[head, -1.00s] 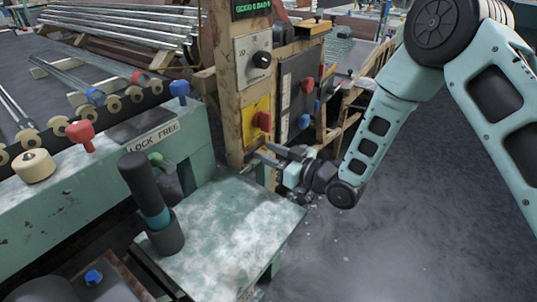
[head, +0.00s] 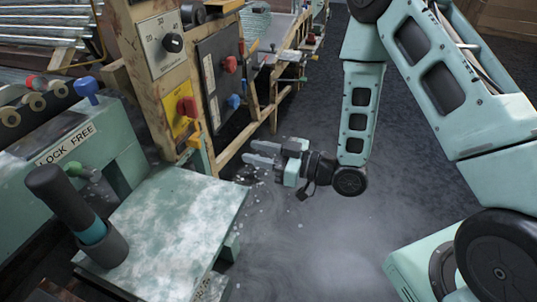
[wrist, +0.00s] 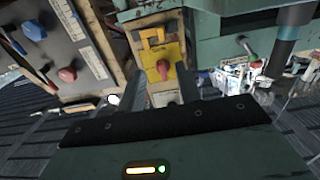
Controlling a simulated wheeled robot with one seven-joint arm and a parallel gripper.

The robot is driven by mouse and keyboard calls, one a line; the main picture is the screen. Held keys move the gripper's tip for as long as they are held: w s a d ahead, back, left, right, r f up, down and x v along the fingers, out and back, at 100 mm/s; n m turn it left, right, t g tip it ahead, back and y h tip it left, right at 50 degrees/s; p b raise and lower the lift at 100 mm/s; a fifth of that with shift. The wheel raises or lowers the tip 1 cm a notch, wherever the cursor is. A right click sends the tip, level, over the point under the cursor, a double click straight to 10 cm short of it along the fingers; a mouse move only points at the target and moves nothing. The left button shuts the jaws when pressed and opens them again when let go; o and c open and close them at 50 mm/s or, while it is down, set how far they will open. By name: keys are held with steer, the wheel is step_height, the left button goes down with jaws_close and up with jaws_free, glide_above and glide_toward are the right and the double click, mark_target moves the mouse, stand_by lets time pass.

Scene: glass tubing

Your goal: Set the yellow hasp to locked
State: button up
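The yellow hasp (head: 195,140) is a small yellow-orange piece on the post, just below a yellow panel (head: 181,113) with a red knob (head: 187,106). In the wrist view, which looks inverted, the hasp (wrist: 153,38) shows above the panel and its knob (wrist: 163,68). Whether it is locked is too small to tell. My gripper (head: 255,153) is to the right of the post, apart from the hasp, fingers pointing left towards it. In the wrist view my fingers (wrist: 163,88) are spread with nothing between them, and the panel shows beyond the gap.
A dark panel (head: 214,62) with red and blue knobs is right of the yellow one. A dial (head: 173,43) is above. A teal table (head: 185,225) stands below, with a dark cylinder (head: 60,195) on its left.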

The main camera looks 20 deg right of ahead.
steer(key=shift+v, duration=1.25)
steer(key=s+a+r+m+g+h, duration=0.1)
steer(key=s+r+g+h, duration=0.35)
steer(key=s+h, duration=0.4)
steer(key=s+a+r+m+g+h, duration=0.15)
steer(key=s+r+g+h, duration=0.35)
steer(key=s, duration=0.7)
step_height(320, 180, up, 18)
steer(key=s+g+p, duration=0.1)
steer(key=p, duration=1.7)
steer(key=shift+d+f, duration=0.15)
steer(key=shift+d, duration=0.2)
steer(key=shift+s+g, duration=0.15)
steer(key=shift+g, duration=0.1)
steer(key=shift+a, duration=0.15)
